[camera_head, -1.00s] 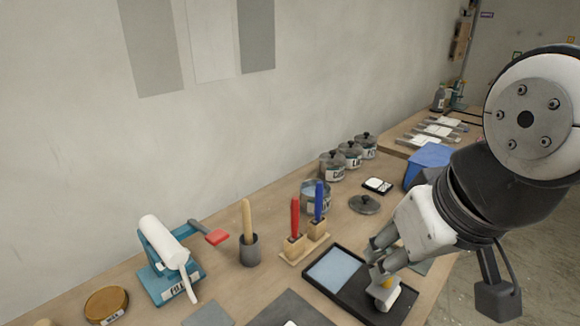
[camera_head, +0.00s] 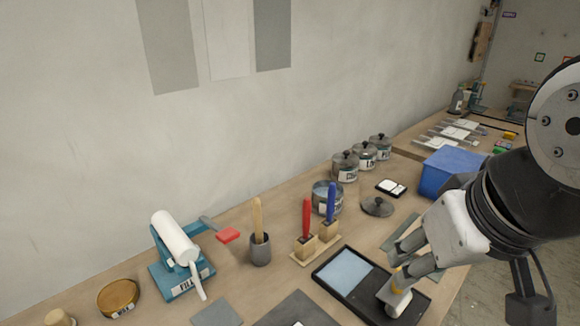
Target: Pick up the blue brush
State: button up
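The blue brush (camera_head: 331,204) stands upright, handle up, in the wooden brush stand (camera_head: 318,256) on the bench. A red brush (camera_head: 307,216) stands just left of it in the same stand. My gripper (camera_head: 396,276) reaches in from the right, pointing down-left over the right part of the black tray. It is right of and nearer than the blue brush and does not touch it. Its two grey fingers show close above a small white and yellowish object (camera_head: 397,303) in the tray. I cannot tell whether they grip it.
The black tray (camera_head: 333,287) has a pale blue pad at left. A lidless pot (camera_head: 327,197) stands right behind the brushes, and a loose lid (camera_head: 377,206) lies to the right. A grey cup with a wooden handle (camera_head: 260,248) stands left. A blue bin (camera_head: 452,171) is far right.

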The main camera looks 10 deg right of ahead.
aim_at(331, 195)
jog(key=l+u, duration=0.1)
jog(key=u, duration=0.5)
jog(key=l+u, duration=0.45)
jog(key=l, duration=0.25)
jog(key=k+l+u, duration=0.1)
jog(key=l+u, duration=0.35)
jog(key=l, duration=0.3)
jog(key=k+l, duration=0.1)
jog(key=l, duration=0.35)
jog(key=k+l, duration=0.1)
jog(key=l, duration=0.35)
jog(key=k+l+u, duration=0.1)
jog(key=l, duration=0.35)
jog(key=k+l, duration=0.15)
jog(key=l, duration=0.3)
